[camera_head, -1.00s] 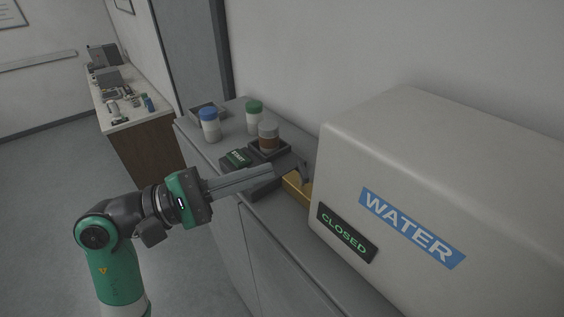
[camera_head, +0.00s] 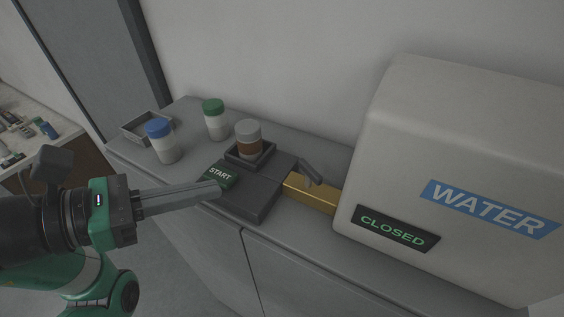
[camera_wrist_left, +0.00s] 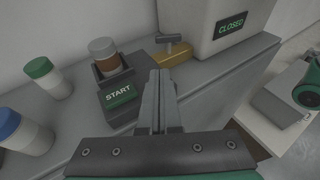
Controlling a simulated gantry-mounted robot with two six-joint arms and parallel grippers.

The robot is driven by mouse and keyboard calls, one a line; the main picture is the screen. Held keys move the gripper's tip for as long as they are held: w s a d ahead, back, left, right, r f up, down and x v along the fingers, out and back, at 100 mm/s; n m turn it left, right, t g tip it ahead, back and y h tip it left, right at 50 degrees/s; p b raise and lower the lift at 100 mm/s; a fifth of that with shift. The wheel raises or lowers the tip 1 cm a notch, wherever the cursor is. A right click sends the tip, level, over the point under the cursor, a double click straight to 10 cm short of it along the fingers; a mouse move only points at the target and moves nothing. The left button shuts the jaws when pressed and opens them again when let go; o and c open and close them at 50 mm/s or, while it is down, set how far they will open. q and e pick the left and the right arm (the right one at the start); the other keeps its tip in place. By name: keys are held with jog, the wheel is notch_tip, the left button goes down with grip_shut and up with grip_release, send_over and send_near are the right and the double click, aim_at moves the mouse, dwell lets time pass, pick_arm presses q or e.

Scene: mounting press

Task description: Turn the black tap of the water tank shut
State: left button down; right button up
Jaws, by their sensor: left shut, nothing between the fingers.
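The white water tank (camera_head: 440,110) stands at the right of the head view, with a blue WATER label and a dark sign (camera_head: 394,229) reading CLOSED in green. A brass pipe (camera_head: 312,196) comes out of its left side. The dark grey tap handle (camera_head: 311,172) sits on top of this pipe; it also shows as a T-shaped bar in the left wrist view (camera_wrist_left: 171,39). My left gripper (camera_head: 216,188) is shut and empty. Its tips are near the START block, to the left of the tap and apart from the handle. My right gripper is not seen.
A START button (camera_head: 221,177) sits on a dark block. Behind it, a brown-and-white jar with a grey lid (camera_head: 249,138) stands in a square holder. A green-capped jar (camera_head: 214,120), a blue-capped jar (camera_head: 161,141) and a small tray (camera_head: 141,127) stand farther left on the grey counter.

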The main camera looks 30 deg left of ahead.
aim_at(301, 166)
pick_arm(q)
jog(key=p+x, duration=0.1)
jog(key=x, duration=0.3)
jog(key=r+x, duration=0.1)
jog(key=x, duration=0.4)
jog(key=p+x, duration=0.1)
jog(key=x, duration=0.4)
jog(key=shift+w+d+r+p, duration=0.1)
jog(key=shift+d+r+p, duration=0.1)
jog(key=shift+d+p, duration=0.1)
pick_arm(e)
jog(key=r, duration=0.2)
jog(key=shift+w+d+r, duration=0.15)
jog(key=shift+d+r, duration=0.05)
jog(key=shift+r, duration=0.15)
pick_arm(q)
jog(key=shift+a, duration=0.1)
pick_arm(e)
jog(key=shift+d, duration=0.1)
pick_arm(q)
jog(key=shift+h, duration=0.3)
jog(key=shift+w+m, duration=0.1)
jog(key=shift+m, duration=0.2)
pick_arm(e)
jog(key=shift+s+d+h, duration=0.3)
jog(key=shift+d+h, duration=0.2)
